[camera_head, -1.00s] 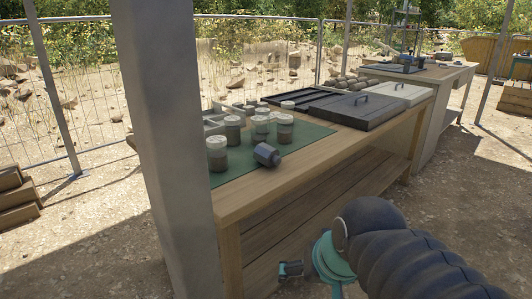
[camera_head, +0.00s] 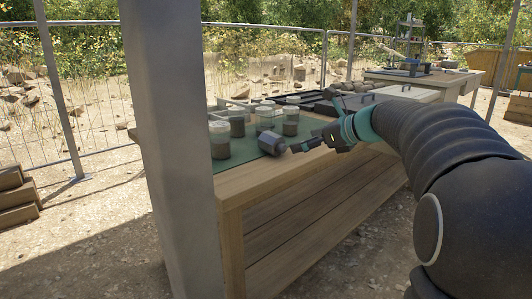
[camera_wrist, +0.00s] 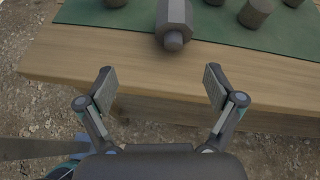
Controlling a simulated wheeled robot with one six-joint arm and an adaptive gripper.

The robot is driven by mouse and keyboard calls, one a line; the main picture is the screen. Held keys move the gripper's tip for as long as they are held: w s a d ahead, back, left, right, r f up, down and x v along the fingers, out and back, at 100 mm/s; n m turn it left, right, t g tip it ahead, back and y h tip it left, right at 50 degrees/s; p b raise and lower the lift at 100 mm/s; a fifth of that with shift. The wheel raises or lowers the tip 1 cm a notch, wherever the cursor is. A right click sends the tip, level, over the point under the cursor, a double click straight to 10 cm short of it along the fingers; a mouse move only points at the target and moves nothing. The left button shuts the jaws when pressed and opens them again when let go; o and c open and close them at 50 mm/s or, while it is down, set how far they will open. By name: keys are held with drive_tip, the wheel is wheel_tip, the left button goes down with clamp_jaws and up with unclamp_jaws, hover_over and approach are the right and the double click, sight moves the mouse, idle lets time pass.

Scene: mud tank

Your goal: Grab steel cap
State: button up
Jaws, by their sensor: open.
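The steel cap (camera_head: 272,144), a dark grey faceted piece with a narrower round stub, lies on its side on the green mat (camera_head: 238,163) near the table's front edge. In the wrist view the cap (camera_wrist: 175,14) is at the top centre, its stub facing me and its far end cut off by the frame. My gripper (camera_wrist: 160,82) is open and empty, its two fingers spread over the table's front edge, short of the cap and roughly in line with it. In the head view my gripper (camera_head: 306,144) is just right of the cap.
Several jars with pale lids, such as one jar (camera_head: 219,140), stand on the mat behind and left of the cap. A grey post (camera_head: 168,140) rises at the table's left end. The bare wooden strip (camera_wrist: 215,57) before the cap is clear.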

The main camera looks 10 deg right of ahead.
sight(280, 143)
drive_tip(key=shift+m+t, duration=0.3)
drive_tip(key=shift+m, duration=0.4)
drive_tip(key=x, duration=0.3)
drive_tip(key=w+d+x, duration=0.1)
drive_tip(key=x, duration=0.2)
drive_tip(key=b+x, duration=0.1)
drive_tip(key=x, duration=0.2)
drive_tip(key=shift+w+d+r, duration=0.1)
drive_tip(key=shift+d+r, duration=0.1)
drive_tip(key=shift+r, duration=0.05)
drive_tip(key=shift+b+x, duration=0.5)
drive_tip(key=shift+x, duration=2.1)
drive_tip(key=shift+f, duration=0.15)
drive_tip(key=c, duration=1.6)
drive_tip(key=shift+r, duration=0.2)
